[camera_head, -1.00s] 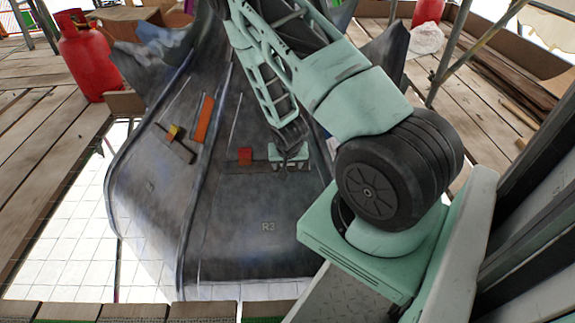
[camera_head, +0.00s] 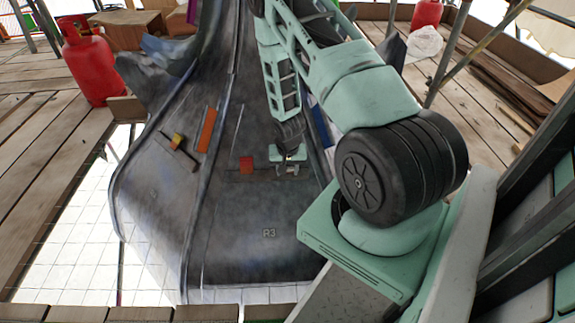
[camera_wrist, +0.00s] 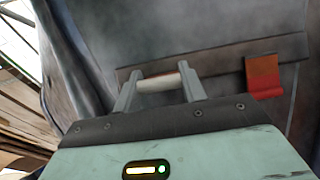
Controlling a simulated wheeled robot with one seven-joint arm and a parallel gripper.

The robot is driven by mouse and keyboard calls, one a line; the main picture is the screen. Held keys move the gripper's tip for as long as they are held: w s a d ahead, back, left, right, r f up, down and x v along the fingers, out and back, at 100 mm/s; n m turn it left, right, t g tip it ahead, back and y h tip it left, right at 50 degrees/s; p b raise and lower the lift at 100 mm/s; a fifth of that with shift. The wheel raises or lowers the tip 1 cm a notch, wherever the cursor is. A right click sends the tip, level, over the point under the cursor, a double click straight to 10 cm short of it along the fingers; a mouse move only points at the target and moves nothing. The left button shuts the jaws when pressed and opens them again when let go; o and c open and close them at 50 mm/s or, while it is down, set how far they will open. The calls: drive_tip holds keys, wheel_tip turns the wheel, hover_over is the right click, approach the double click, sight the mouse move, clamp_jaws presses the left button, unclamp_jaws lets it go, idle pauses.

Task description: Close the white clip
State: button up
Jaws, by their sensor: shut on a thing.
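A white clip (camera_wrist: 160,83), seen as a short pale cylinder, sits at a dark bar (camera_wrist: 216,62) on the grey curved panel. My gripper (camera_wrist: 156,77) has one finger on each side of the white clip and is shut on it. In the head view, my gripper (camera_head: 288,170) is at the right part of the dark bar (camera_head: 246,178); the white clip cannot be made out there. A red-orange clip (camera_wrist: 263,77) is on the same bar to the right in the wrist view, and it shows left of my gripper in the head view (camera_head: 246,165).
A second bar with a yellow clip (camera_head: 177,141) and an orange strip (camera_head: 207,130) are further left on the panel (camera_head: 240,260). A red gas cylinder (camera_head: 88,62) stands on the planks at left. The lower panel near the R3 mark is clear.

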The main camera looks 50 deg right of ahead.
drive_tip(key=shift+w+d+r+g+y+p, duration=0.3)
drive_tip(key=shift+d+r+g+y+p, duration=0.25)
drive_tip(key=shift+y+p, duration=0.35)
drive_tip(key=shift+w+d+f+g+y+p, duration=0.15)
drive_tip(key=shift+w+g+y+p, duration=0.1)
drive_tip(key=shift+g+y, duration=0.25)
drive_tip(key=shift+w+d+f+g+y+p, duration=0.15)
drive_tip(key=shift+w+g+y, duration=0.1)
drive_tip(key=shift+g+y, duration=0.2)
drive_tip(key=shift+w+d+f+g+y+b, duration=0.1)
drive_tip(key=shift+w+d+g+y+b, duration=0.15)
drive_tip(key=shift+g+y+b, duration=0.3)
drive_tip(key=shift+w+d+f+g+y+b, duration=0.1)
drive_tip(key=shift+w+d+g+y+b, duration=0.15)
drive_tip(key=shift+g+y+b, duration=0.3)
drive_tip(key=shift+w+d+g+y+b, duration=0.15)
drive_tip(key=shift+d+g+y+b, duration=0.3)
drive_tip(key=shift+y+b, duration=0.5)
drive_tip(key=shift+a+r, duration=0.1)
drive_tip(key=o, duration=1)
drive_tip(key=shift+r, duration=0.1)
